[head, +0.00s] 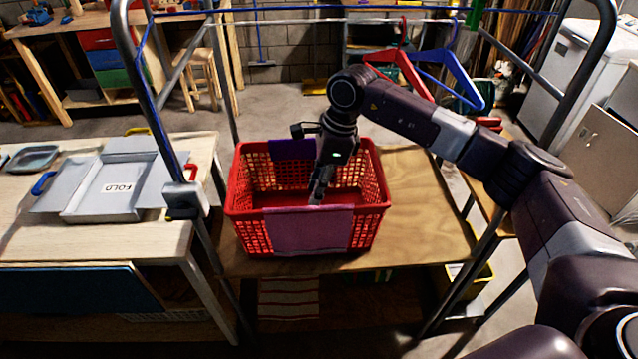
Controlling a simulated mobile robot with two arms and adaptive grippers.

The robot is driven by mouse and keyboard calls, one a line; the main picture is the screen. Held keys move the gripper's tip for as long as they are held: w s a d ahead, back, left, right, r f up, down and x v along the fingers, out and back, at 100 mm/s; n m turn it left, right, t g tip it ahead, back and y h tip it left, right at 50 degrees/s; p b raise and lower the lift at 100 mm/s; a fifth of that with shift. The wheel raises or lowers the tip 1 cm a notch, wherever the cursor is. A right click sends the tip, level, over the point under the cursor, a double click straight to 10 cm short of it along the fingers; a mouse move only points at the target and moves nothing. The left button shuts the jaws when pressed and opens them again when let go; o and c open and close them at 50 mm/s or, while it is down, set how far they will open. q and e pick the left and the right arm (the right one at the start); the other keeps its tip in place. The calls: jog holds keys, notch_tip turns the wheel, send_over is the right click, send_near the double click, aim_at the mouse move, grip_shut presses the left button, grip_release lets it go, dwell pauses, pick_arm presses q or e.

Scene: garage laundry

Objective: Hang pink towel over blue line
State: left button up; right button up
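The pink towel (297,231) hangs over the front rim of a red basket (378,205) on a wooden table. The blue line (290,11) runs across the top of a metal frame, behind and above the basket. My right gripper (318,192) points down into the basket, just behind the front rim and close to the pink towel's top edge. Its fingers are small and dark here, and I cannot tell whether they are open or touch the towel. My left gripper is out of view.
A purple cloth (292,149) hangs over the basket's back rim. A red hanger (400,68) and a blue hanger (455,68) hang at the right. A grey folding board (120,188) lies on the left table. The wooden tabletop (420,215) right of the basket is clear.

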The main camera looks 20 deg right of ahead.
aim_at(309, 207)
jog(key=b+x, duration=0.5)
jog(key=x, duration=0.2)
jog(key=shift+a+f, duration=0.1)
jog(key=shift+f, duration=0.1)
jog(key=shift+c, duration=0.5)
grip_shut()
jog(key=shift+r, duration=0.1)
jog(key=shift+w+a+r+p+v, duration=0.1)
jog(key=shift+a+p+v, duration=0.2)
jog(key=shift+p+v, duration=0.8)
jog(key=shift+w+a+r+p+v, duration=0.1)
jog(key=shift+a+p+v, duration=0.3)
jog(key=shift+v, duration=1.4)
jog(key=shift+w+a+r+p+v, duration=0.1)
jog(key=shift+a+p+v, duration=0.15)
jog(key=shift+p+v, duration=0.9)
jog(key=shift+r+b, duration=0.15)
jog(key=shift+b, duration=0.25)
